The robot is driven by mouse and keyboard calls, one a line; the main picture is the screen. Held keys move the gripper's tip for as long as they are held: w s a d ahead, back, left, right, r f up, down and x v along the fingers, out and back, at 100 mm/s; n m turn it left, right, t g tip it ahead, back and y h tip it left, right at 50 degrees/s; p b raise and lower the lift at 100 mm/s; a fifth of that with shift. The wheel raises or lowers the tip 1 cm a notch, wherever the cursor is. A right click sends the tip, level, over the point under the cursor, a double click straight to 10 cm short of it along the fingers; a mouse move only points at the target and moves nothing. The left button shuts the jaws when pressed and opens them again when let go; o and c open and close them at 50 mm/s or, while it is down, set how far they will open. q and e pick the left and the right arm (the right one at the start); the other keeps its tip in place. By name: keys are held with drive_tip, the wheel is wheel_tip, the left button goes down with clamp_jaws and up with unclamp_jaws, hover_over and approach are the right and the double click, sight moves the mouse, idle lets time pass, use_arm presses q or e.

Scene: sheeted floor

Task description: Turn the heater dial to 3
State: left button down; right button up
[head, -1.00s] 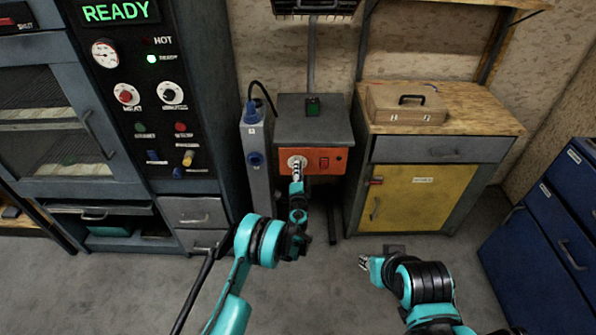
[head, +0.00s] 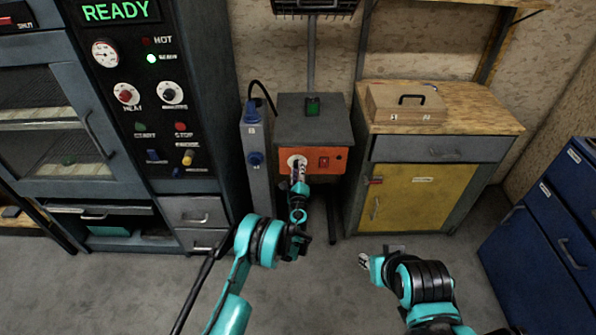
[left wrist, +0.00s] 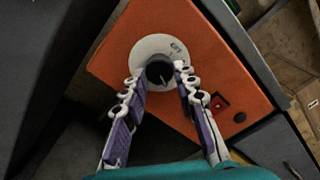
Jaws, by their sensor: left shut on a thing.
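The heater (head: 313,128) is a grey box with an orange front panel, in the middle of the head view. Its dial (head: 297,159) is a black knob on a white round plate at the panel's left; it also shows in the left wrist view (left wrist: 158,73). My left gripper (head: 298,175) is at the dial, its fingers on both sides of the knob and shut on it. The plate's marks are too small to read, and the fingers hide part of it. My right gripper (head: 364,261) hangs low over the floor, away from the heater; its jaw state is unclear.
A red switch (head: 324,162) sits right of the dial. A cabinet with a yellow door (head: 420,195) stands to the right, with a wooden case (head: 405,105) on top. The floor in front is clear.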

use_arm(q)
drive_tip(key=shift+m, duration=0.7)
drive_tip(key=c, duration=1.2)
unclamp_jaws()
drive_tip(key=s, duration=0.7)
drive_tip(key=shift+s, duration=0.25)
